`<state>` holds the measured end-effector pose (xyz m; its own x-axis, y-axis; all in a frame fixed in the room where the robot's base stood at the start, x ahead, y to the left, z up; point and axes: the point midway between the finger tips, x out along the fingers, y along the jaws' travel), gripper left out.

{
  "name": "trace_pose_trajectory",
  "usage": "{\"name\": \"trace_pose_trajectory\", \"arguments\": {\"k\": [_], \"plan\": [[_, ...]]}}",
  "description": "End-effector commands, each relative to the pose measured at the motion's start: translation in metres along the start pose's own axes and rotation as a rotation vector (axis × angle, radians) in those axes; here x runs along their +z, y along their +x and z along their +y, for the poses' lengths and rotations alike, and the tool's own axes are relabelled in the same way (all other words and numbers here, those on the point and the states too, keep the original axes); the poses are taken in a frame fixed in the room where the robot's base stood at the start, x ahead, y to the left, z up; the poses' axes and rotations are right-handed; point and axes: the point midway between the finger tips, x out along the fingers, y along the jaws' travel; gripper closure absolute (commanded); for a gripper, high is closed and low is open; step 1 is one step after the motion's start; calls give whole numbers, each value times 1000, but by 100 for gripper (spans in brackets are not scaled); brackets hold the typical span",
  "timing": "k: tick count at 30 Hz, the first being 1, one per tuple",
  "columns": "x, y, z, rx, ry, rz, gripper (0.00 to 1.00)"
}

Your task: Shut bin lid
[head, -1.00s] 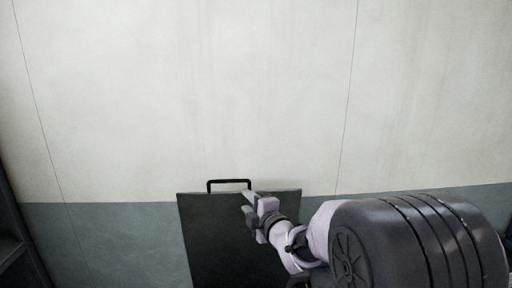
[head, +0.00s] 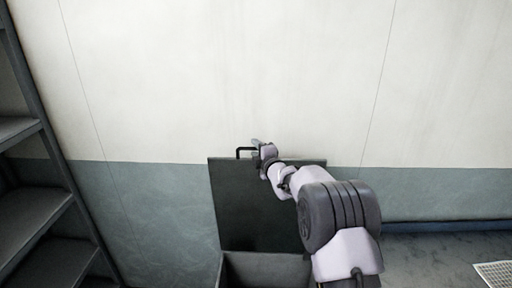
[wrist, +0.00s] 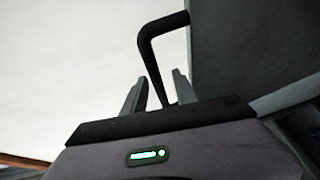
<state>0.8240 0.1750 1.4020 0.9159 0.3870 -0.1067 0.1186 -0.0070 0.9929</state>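The bin lid (head: 235,205) is a dark panel standing upright and open against the wall. The open bin (head: 265,270) shows below it, cut off by the bottom edge of the head view. A black bar handle (head: 238,150) sits on the lid's top edge. My gripper (head: 257,145) is at the right part of this handle. In the wrist view the handle (wrist: 150,55) runs down between the two fingers of my gripper (wrist: 155,90). The fingers are apart, with gaps beside the bar. The lid (wrist: 255,45) fills the upper right there.
A grey shelf unit (head: 35,210) stands at the left. The wall (head: 230,70) is close behind the lid. A pale grating (head: 495,273) lies on the floor at the lower right. The floor (head: 430,250) right of my arm is mostly clear.

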Motion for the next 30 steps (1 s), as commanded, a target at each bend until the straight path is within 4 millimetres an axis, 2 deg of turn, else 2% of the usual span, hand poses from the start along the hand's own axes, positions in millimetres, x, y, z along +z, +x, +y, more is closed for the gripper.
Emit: {"name": "trace_pose_trajectory", "arguments": {"k": [9, 14, 30], "plan": [[0, 3, -1, -1, 1, -1, 68], [0, 3, 0, 0, 1, -1, 99], [0, 3, 0, -1, 1, -1, 100]]}}
